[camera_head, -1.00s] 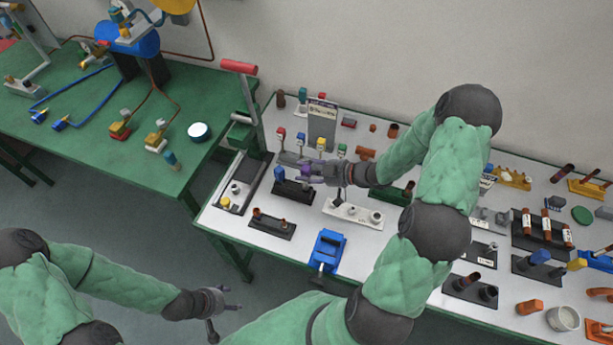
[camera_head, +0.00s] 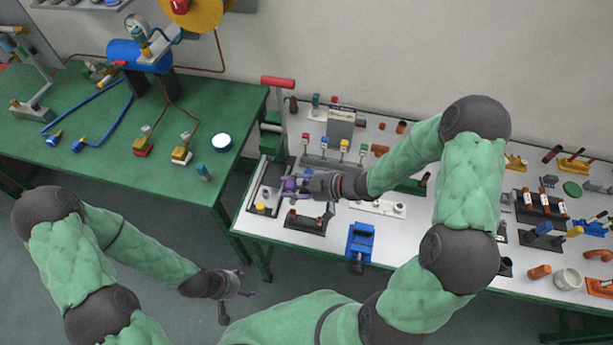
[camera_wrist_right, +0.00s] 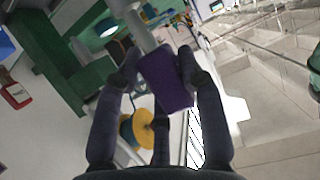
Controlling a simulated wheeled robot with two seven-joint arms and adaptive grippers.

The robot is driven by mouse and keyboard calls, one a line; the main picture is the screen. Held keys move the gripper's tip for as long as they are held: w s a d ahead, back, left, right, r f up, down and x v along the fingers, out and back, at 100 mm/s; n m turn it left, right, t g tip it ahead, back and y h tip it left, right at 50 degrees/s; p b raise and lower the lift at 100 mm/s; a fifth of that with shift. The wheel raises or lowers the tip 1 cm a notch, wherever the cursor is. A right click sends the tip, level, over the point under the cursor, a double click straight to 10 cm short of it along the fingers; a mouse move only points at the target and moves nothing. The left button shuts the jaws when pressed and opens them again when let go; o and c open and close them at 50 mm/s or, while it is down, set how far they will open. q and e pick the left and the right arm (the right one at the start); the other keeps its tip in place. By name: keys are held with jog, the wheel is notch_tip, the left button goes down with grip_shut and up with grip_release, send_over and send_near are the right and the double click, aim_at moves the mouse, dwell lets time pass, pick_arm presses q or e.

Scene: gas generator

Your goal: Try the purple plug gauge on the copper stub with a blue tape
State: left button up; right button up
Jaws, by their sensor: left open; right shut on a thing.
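My right gripper (camera_head: 288,187) is shut on the purple plug gauge (camera_head: 291,184), above the left part of the white table. In the right wrist view the gauge is a purple block (camera_wrist_right: 167,82) between the fingers (camera_wrist_right: 160,100). Below it in the head view is a black base with two copper-brown stubs (camera_head: 292,215), near the table's front edge. I cannot make out blue tape on either stub. The right hand covers part of the table behind them. My left gripper (camera_head: 232,287) is open and empty, in front of the tables.
A red-handled lever press (camera_head: 277,110) stands at the table's left end. A blue clamp (camera_head: 361,240) sits at the front edge. A yellow round part (camera_wrist_right: 137,128) is below the gauge in the wrist view. Several fixtures fill the right side. A green table (camera_head: 100,150) stands left.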

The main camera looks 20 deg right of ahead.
jog(key=shift+s+a, duration=0.1)
jog(key=shift+a, duration=0.1)
jog(key=shift+d, duration=0.1)
jog(key=shift+f, duration=0.1)
notch_tip(320, 180, down, 5)
jog(key=b, duration=0.3)
dwell(0.4)
dwell(1.1)
